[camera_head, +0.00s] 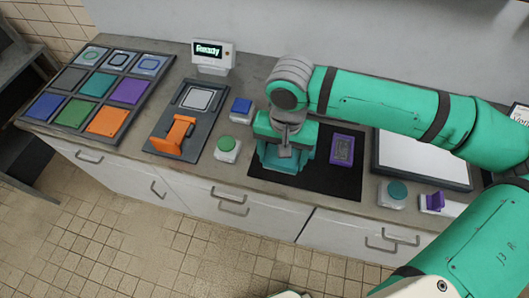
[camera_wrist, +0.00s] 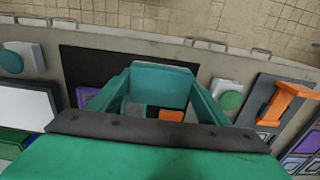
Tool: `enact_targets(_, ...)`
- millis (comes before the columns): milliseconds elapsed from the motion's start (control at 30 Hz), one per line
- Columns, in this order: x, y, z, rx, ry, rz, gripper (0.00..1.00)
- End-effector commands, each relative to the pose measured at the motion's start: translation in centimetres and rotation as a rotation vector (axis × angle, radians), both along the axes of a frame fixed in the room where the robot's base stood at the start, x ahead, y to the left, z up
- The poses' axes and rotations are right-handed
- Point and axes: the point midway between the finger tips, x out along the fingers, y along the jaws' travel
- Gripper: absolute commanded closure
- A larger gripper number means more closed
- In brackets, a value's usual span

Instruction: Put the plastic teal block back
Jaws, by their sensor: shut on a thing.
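My gripper (camera_head: 285,152) is low over the black mat (camera_head: 262,188) on the counter. In the wrist view its teal fingers (camera_wrist: 160,90) close on the teal block (camera_wrist: 162,74), which spans the space between them. The block and the fingers are nearly the same colour, so their edges are hard to separate in the head view. I cannot tell whether the block touches the mat. A small grey patch and an orange patch show between the fingers near the palm; I cannot tell what they are.
A purple block (camera_head: 341,149) lies on the mat to the right. A rack of coloured tiles (camera_head: 97,85) is at the far left. An orange-handled fixture (camera_head: 175,135), a green button (camera_head: 227,144), a blue button (camera_head: 241,106), a display (camera_head: 212,56) and a white panel (camera_head: 418,157) flank the mat.

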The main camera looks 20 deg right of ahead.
Motion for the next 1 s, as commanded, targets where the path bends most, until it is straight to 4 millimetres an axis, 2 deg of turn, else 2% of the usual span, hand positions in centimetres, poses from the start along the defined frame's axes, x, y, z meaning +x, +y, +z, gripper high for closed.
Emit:
enact_targets(133,3.2,0.8,-1.4,-0.002,0.001,0.003,0.54)
enact_targets(400,6.3,1.5,-5.5,-0.001,0.001,0.006,0.54)
enact_targets(667,7.3,1.7,-6.8,0.001,0.001,0.006,0.54)
enact_targets(900,7.7,1.7,-9.8,-0.001,0.002,0.004,0.54)
enact_targets(1000,7.8,1.7,-10.3,0.000,-0.001,0.004,0.54)
